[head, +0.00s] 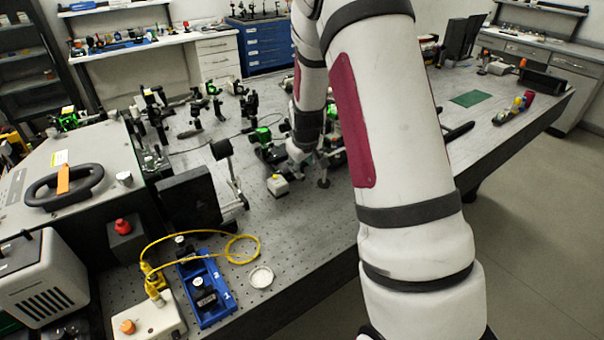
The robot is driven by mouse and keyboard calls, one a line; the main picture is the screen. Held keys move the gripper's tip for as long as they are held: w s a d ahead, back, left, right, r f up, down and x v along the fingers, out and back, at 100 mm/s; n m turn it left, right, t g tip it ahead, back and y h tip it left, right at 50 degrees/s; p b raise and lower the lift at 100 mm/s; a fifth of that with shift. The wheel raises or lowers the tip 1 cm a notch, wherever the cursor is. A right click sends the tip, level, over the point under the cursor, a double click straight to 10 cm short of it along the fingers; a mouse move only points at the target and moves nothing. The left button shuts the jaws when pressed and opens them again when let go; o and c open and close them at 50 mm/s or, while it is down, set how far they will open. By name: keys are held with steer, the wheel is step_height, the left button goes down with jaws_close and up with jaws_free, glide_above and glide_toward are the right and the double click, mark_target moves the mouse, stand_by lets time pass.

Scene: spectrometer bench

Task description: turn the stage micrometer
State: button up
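My arm crosses the head view and its far end comes down over the optical table (350,262). My gripper (312,158) is low among the optics near the table's middle, small and partly hidden by my own arm. I cannot tell whether its fingers are open or shut, or whether they touch anything. A dark stage assembly with green parts (262,136) stands just left of it. The stage micrometer itself is too small or hidden to make out.
Mounted optics (198,108) stand behind and left. A black upright panel (188,200), a large grey case (70,185) and a blue tray (205,290) with a yellow cable (205,233) fill the left side. A green mat (471,98) lies on the right, with bare tabletop around it.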

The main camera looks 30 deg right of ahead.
steer(key=x, duration=0.6)
steer(key=shift+w+d+f, duration=0.1)
steer(key=shift+f, duration=0.1)
steer(key=shift+c, duration=0.6)
jaws_close()
